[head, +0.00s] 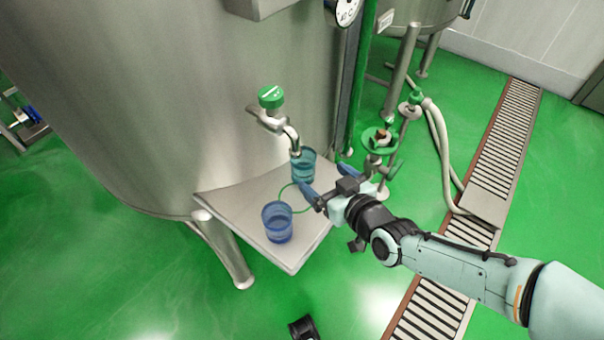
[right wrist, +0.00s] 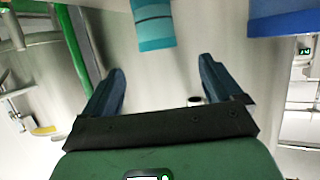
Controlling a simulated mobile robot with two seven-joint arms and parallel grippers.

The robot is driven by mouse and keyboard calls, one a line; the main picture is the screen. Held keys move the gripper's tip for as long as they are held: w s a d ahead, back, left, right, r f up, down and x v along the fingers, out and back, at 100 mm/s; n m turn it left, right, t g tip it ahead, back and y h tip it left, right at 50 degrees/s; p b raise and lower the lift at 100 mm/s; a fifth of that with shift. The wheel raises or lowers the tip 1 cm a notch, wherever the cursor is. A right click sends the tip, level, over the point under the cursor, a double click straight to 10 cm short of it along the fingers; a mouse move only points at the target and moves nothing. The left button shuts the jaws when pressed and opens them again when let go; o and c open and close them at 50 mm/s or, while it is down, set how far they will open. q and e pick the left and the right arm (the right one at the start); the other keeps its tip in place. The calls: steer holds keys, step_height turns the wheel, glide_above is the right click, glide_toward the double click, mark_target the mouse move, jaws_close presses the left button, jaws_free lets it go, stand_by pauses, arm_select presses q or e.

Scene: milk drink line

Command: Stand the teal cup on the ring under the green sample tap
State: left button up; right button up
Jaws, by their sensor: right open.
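The teal cup (head: 303,166) stands upright on the steel shelf, just by the spout of the green-handled sample tap (head: 271,112). The green ring (head: 281,195) is a thin line on the shelf, partly hidden by the cups and my gripper. The teal cup's base is near the ring's far side; I cannot tell if it is inside. My right gripper (head: 326,180) is open and empty, its fingers toward the teal cup. In the right wrist view the teal cup (right wrist: 153,25) is beyond the open fingertips (right wrist: 162,66), apart from them. My left gripper is not in view.
A blue cup (head: 277,223) stands on the shelf (head: 232,203) nearer its front edge; it also shows in the right wrist view (right wrist: 284,18). The tank wall (head: 150,100) rises behind. A valve with a green handwheel (head: 378,140) and hoses stands right of the shelf.

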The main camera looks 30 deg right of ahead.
mark_target(309, 165)
steer(key=b+x, duration=0.1)
steer(key=x, duration=0.6)
steer(key=shift+w+f, duration=0.1)
steer(key=shift+w, duration=0.3)
steer(key=b+x, duration=0.1)
steer(key=x, duration=0.4)
steer(key=shift+w+d+f, duration=0.1)
steer(key=shift+d+f, duration=0.05)
steer(key=shift+d, duration=0.05)
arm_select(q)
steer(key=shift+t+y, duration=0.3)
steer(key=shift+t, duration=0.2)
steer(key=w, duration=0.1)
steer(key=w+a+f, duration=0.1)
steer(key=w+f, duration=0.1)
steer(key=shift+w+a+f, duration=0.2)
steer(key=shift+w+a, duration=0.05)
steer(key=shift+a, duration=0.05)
arm_select(e)
steer(key=c, duration=1.1)
steer(key=shift+r, duration=0.2)
